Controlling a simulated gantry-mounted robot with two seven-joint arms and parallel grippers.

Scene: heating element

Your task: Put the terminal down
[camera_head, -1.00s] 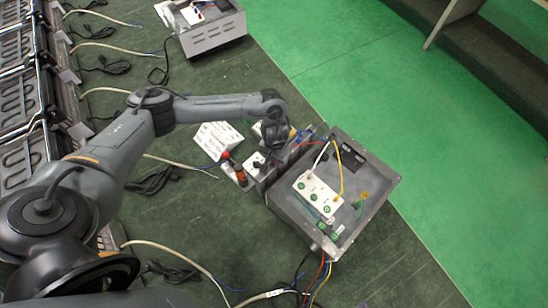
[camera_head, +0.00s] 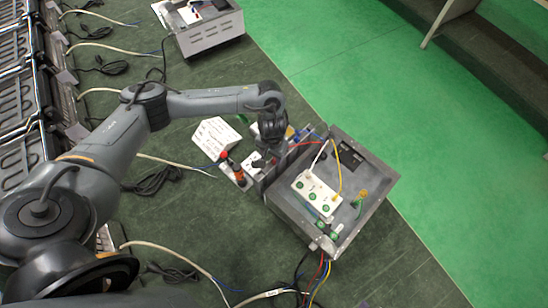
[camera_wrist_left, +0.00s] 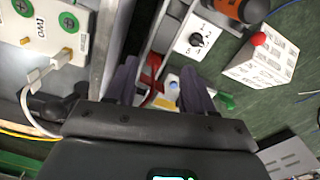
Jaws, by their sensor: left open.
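My left gripper (camera_head: 266,160) is over the left wall of the open grey metal box (camera_head: 358,226). In the left wrist view its two dark fingers (camera_wrist_left: 158,88) are apart. My right gripper is not in view.
Cables lie on the dark green surface. Another metal box (camera_head: 210,38) is at the top.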

